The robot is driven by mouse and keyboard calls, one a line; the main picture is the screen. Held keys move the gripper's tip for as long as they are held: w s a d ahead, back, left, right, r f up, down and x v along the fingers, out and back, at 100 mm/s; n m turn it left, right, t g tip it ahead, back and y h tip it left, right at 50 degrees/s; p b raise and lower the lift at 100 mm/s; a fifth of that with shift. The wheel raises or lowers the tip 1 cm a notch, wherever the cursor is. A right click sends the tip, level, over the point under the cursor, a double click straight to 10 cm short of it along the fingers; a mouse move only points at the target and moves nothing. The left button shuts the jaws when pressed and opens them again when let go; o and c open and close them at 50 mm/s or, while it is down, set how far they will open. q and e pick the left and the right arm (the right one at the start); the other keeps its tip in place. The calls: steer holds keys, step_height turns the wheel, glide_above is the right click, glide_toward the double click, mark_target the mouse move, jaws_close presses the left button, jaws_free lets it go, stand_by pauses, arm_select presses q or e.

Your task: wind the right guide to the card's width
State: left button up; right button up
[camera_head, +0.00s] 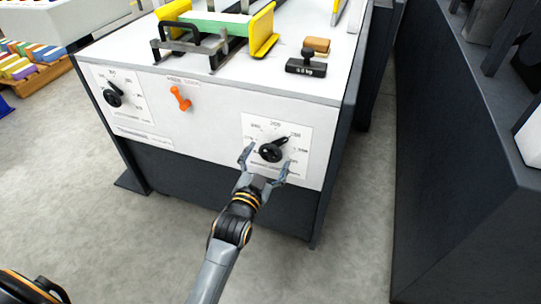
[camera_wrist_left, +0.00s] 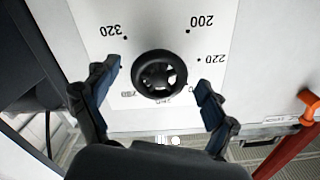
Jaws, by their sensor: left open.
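The right dial's black crank knob (camera_head: 271,152) sits on a white scale plate (camera_head: 262,128) on the machine's front, its handle pointing up and right in the head view. My left gripper (camera_head: 266,161) is open in front of it, one finger on each side; whether they touch it I cannot tell. In the left wrist view the round knob (camera_wrist_left: 159,73) lies between my two fingers, with upside-down numbers around it. On top, a green card (camera_head: 221,22) lies between the left yellow guide (camera_head: 172,17) and the right yellow guide (camera_head: 262,32). My right gripper is not in view.
A second dial (camera_head: 112,97) and an orange lever (camera_head: 180,98) are on the same front, to the left. A black weight (camera_head: 306,64) and a brown block (camera_head: 317,45) rest on top. A dark machine (camera_head: 450,170) stands to the right across a floor gap.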

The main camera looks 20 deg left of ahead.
arm_select(q)
steer(key=shift+w, duration=1)
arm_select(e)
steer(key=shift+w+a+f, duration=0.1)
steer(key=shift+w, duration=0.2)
arm_select(q)
steer(key=c, duration=1.2)
steer(key=shift+o, duration=0.2)
